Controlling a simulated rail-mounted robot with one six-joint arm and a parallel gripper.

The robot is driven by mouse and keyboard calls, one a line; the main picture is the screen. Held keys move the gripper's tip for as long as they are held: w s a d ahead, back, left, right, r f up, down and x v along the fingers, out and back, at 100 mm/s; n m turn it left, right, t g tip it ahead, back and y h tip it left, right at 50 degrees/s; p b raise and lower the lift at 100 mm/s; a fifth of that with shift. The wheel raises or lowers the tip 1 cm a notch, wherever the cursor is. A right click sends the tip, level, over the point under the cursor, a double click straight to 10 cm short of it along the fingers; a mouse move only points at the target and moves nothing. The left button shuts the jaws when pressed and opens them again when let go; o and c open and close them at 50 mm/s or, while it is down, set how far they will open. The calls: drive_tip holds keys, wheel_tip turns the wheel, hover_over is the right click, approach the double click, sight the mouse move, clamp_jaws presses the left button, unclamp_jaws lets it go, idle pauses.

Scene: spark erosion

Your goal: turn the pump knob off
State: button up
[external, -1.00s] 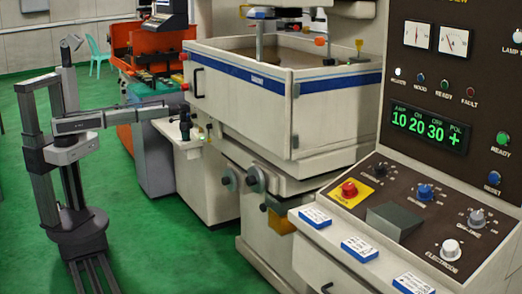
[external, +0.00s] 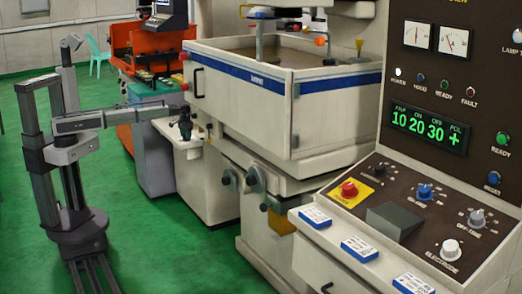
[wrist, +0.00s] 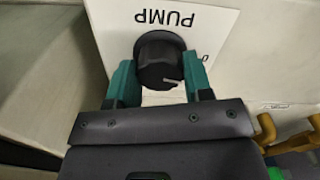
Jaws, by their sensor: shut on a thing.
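The pump knob (wrist: 160,62) is black and round with a short white pointer line. It sits on a white plate (wrist: 218,22) marked PUMP, which appears upside down in the wrist view. The pointer line is toward the knob's lower right. A "0" mark shows on the plate right of the knob, partly cut off by a finger. My gripper (wrist: 160,78) has its green-and-black fingers on both sides of the knob and is shut on it. In the external view my gripper (external: 185,128) is at the pale cabinet by the tank; the knob cannot be made out there.
Yellow fittings (wrist: 288,137) lie low at the right in the wrist view. The machine tank (external: 250,100) rises just right of my gripper, with a grey cabinet (external: 150,150) behind it. Green floor (external: 150,240) in front is clear.

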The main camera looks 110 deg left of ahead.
drive_tip(key=shift+n, duration=1.1)
drive_tip(key=o, duration=0.9)
wheel_tip(320, 180, up, 11)
drive_tip(key=p, duration=1)
drive_tip(key=shift+f+p, duration=0.15)
drive_tip(key=shift+p, duration=0.25)
